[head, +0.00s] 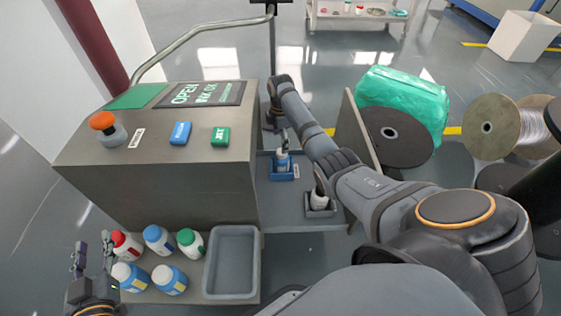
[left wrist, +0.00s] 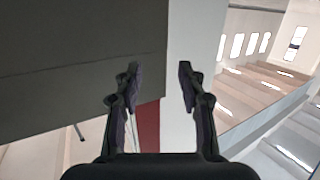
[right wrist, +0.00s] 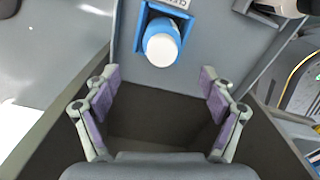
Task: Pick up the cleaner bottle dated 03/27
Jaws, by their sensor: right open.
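Several cleaner bottles stand on the front table: red-capped (head: 126,245), blue-capped (head: 158,239), green-capped (head: 190,243), and two white-capped blue ones (head: 130,277) (head: 169,280). A blue bottle with a white cap sits in a blue holder (head: 282,174); its cap (right wrist: 161,48) shows in the right wrist view. Another bottle (head: 320,197) sits in a grey holder. No date is legible. My right gripper (right wrist: 157,86) is open and empty, with the blue holder beyond its fingertips. My left gripper (head: 92,255) is open and empty, left of the front bottles; its fingers (left wrist: 158,77) show in the left wrist view.
A grey bin (head: 232,292) stands right of the front bottles. A large machine cabinet (head: 165,185) with an orange knob (head: 103,121) and blue and green buttons rises behind them. A panel (head: 355,130) borders the right side of the holder shelf. Cable reels stand farther right.

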